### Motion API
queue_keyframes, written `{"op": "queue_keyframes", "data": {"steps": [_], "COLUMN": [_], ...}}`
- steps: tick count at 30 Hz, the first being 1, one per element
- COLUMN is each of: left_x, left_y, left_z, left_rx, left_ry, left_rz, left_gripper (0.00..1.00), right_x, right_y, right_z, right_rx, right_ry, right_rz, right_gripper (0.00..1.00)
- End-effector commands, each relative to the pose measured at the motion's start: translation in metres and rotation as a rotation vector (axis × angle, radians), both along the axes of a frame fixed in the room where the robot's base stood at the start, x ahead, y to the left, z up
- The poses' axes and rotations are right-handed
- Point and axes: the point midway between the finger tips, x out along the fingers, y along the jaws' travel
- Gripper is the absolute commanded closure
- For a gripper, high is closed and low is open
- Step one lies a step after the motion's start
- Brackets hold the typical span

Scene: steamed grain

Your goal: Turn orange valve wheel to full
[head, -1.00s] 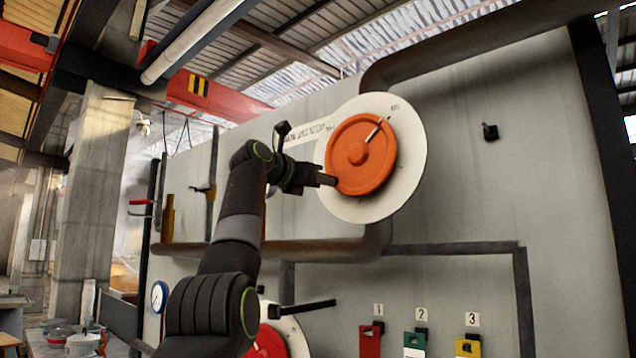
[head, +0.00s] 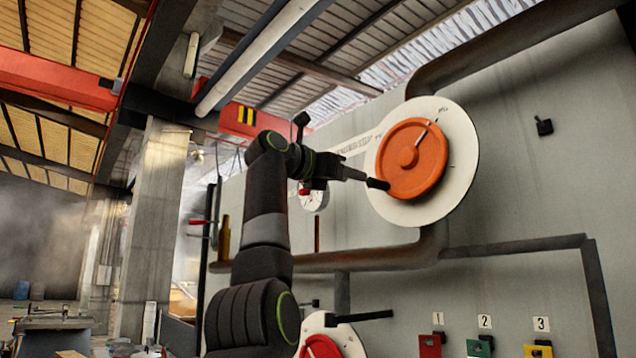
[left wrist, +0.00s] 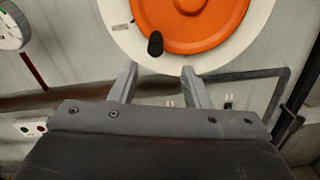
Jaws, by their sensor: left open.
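The orange valve wheel (head: 411,160) is mounted on a round white plate (head: 462,165) on the grey panel. A white line on the wheel points to the upper right, towards small lettering on the plate. A dark handle knob (head: 378,184) sticks out at the wheel's lower left. My left gripper (head: 358,176) is just left of this knob. In the left wrist view the gripper (left wrist: 158,72) is open and empty. The knob (left wrist: 155,44) shows beyond and between its fingertips, with the orange wheel (left wrist: 195,15) behind. My right gripper is out of view.
Pipes (head: 515,246) run along the panel below the wheel. Below them are a red wheel (head: 320,347) and coloured blocks under number labels 1, 2 and 3. A white gauge (head: 314,200) is behind my left gripper. A black knob (head: 544,126) sits at upper right.

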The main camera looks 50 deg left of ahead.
Motion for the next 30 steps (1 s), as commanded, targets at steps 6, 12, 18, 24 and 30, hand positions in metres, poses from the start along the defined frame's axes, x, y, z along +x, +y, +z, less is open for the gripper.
{"op": "queue_keyframes", "data": {"steps": [6,12,18,24,30], "left_x": [-0.051,-0.077,-0.084,-0.083,-0.078], "left_y": [-0.001,-0.002,-0.002,-0.002,0.003], "left_z": [-0.002,0.000,0.001,0.001,0.005], "left_rx": [-0.001,0.000,0.000,0.000,0.103], "left_ry": [-0.005,-0.004,-0.001,-0.001,-0.008], "left_rz": [0.000,-0.001,-0.001,-0.001,0.023], "left_gripper": [0.57,0.57,0.57,0.58,0.84], "right_x": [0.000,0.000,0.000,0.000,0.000], "right_y": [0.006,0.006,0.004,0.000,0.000], "right_z": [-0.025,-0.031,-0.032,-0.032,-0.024], "right_rx": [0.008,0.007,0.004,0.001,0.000], "right_ry": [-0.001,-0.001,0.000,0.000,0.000], "right_rz": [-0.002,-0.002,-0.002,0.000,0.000], "right_gripper": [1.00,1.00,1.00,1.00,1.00]}}
